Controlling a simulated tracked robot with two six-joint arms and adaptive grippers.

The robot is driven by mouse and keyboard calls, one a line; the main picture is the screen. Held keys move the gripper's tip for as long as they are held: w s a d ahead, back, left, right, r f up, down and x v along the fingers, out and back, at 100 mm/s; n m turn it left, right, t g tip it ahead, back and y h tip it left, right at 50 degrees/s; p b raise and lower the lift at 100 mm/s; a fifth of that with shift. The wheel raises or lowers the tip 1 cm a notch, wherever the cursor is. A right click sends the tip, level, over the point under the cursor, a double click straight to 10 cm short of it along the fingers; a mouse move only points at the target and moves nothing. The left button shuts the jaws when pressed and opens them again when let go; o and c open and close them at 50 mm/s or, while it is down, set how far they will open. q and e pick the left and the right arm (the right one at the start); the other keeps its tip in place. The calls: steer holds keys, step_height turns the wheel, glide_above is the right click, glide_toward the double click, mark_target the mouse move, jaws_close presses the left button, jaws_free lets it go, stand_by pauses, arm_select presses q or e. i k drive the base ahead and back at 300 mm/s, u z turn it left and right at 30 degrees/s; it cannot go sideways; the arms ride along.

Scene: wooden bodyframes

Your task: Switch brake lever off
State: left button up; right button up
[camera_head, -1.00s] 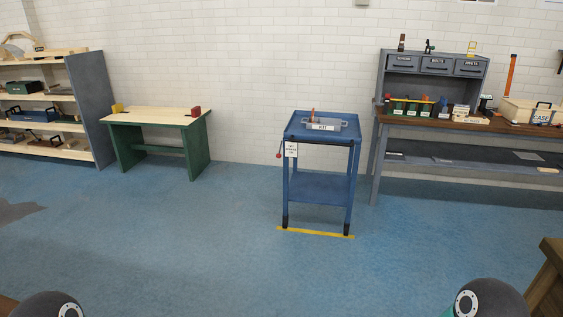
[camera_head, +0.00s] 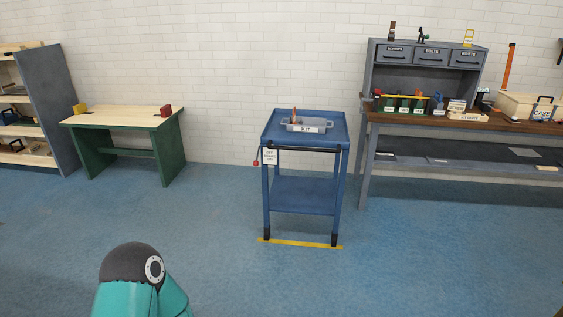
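A blue two-shelf cart (camera_head: 300,197) stands ahead of me near the white brick wall. A small red knob (camera_head: 256,163) shows at the left side of its top, below the rim; it looks like the end of a lever, whose rod is too small to make out clearly. A white tag (camera_head: 270,157) hangs beside it. A grey tray labelled KIT (camera_head: 306,126) with an orange item sits on the cart top. Part of my own teal and black arm shows at the bottom left. Neither of my grippers is in view.
A yellow floor line (camera_head: 300,243) runs under the cart's front feet. A wooden bench with green legs (camera_head: 122,119) stands left, beside a grey shelf unit (camera_head: 50,108). A long workbench (camera_head: 450,122) with bins and a toolbox stands right. The blue floor before the cart is clear.

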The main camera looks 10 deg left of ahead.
mark_target(256, 163)
steer(key=u, duration=0.15)
steer(key=i, duration=0.85)
steer(key=u, duration=0.55)
